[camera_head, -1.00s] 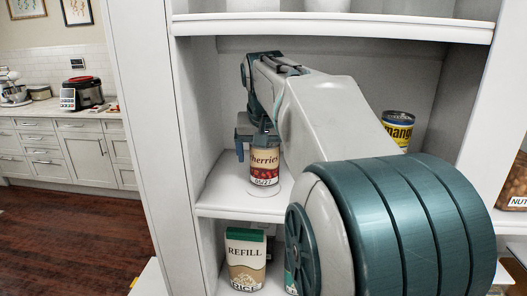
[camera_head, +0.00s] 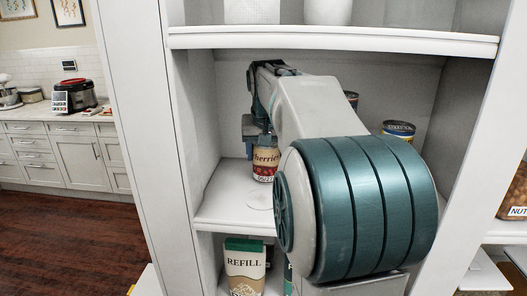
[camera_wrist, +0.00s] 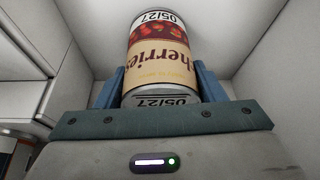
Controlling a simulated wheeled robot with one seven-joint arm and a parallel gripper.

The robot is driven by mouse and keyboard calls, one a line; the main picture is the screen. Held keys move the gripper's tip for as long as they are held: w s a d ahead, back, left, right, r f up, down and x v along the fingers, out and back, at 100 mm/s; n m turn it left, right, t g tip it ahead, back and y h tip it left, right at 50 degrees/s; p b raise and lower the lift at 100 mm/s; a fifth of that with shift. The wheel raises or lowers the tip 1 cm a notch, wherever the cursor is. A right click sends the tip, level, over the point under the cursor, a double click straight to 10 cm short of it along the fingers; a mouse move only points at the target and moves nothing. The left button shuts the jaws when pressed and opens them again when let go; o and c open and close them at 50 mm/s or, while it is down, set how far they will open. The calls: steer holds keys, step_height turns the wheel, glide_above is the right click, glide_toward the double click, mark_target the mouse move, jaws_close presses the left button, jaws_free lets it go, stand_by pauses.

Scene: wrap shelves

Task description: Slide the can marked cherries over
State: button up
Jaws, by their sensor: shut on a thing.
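The cherries can (camera_head: 265,162) has a cream and red label and stands upright on the middle shelf, towards its left side. In the wrist view the can (camera_wrist: 160,58) sits between the two blue fingers of my gripper (camera_wrist: 160,88), label upside down in the picture. My gripper (camera_head: 262,140) is shut on the can.
A pale ring mark (camera_head: 259,200) lies on the shelf in front of the can. A yellow and blue can (camera_head: 399,130) stands at the right, partly behind my arm, with another can (camera_head: 351,98) farther back. The left wall (camera_head: 199,130) is near. A REFILL carton (camera_head: 245,262) stands below.

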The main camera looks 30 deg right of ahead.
steer(key=shift+w+d+p, duration=0.3)
steer(key=shift+w+d, duration=0.45)
steer(key=shift+w, duration=0.35)
steer(key=o, duration=1.3)
steer(key=shift+s+a+r, duration=0.1)
steer(key=shift+r, duration=0.15)
steer(key=s+a+b, duration=0.1)
steer(key=s, duration=0.2)
steer(key=s+a+b, duration=0.1)
steer(key=s+a, duration=0.1)
steer(key=s, duration=0.2)
steer(key=s+a+b, duration=0.1)
steer(key=s+a, duration=0.1)
steer(key=s, duration=0.2)
steer(key=shift+a+r+b, duration=0.25)
steer(key=shift+r+b, duration=0.05)
steer(key=shift+b, duration=0.1)
